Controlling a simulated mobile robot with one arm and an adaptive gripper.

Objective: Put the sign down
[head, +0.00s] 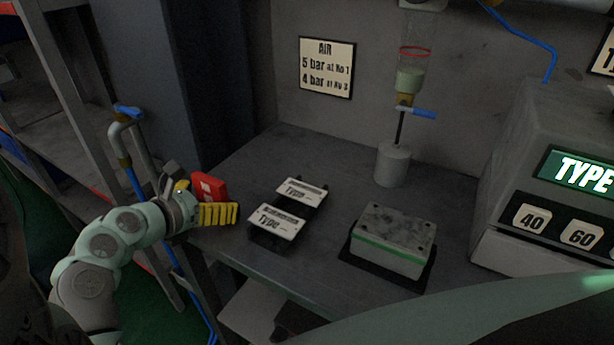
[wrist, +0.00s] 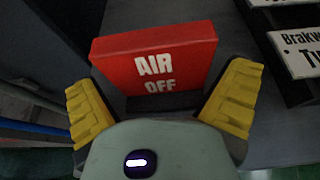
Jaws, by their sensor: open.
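The red sign (wrist: 156,53) reading "AIR OFF" stands between and just beyond my gripper's two yellow fingers in the wrist view. My gripper (wrist: 162,110) is open, with a gap between each finger and the sign's lower part. In the head view the red sign (head: 209,187) is at the left end of the grey bench (head: 330,165), right by my gripper (head: 219,212). The sign looks upright and seems to rest on the bench top. Its bottom edge is partly hidden by my gripper.
Two white "Type" plates on dark stands, one nearer (head: 277,221) and one farther (head: 302,191), are right of the sign. A grey block (head: 393,240) sits on a dark pad. A clear cylinder with a blue-handled valve (head: 420,113) stands behind. A display machine (head: 550,190) is at right.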

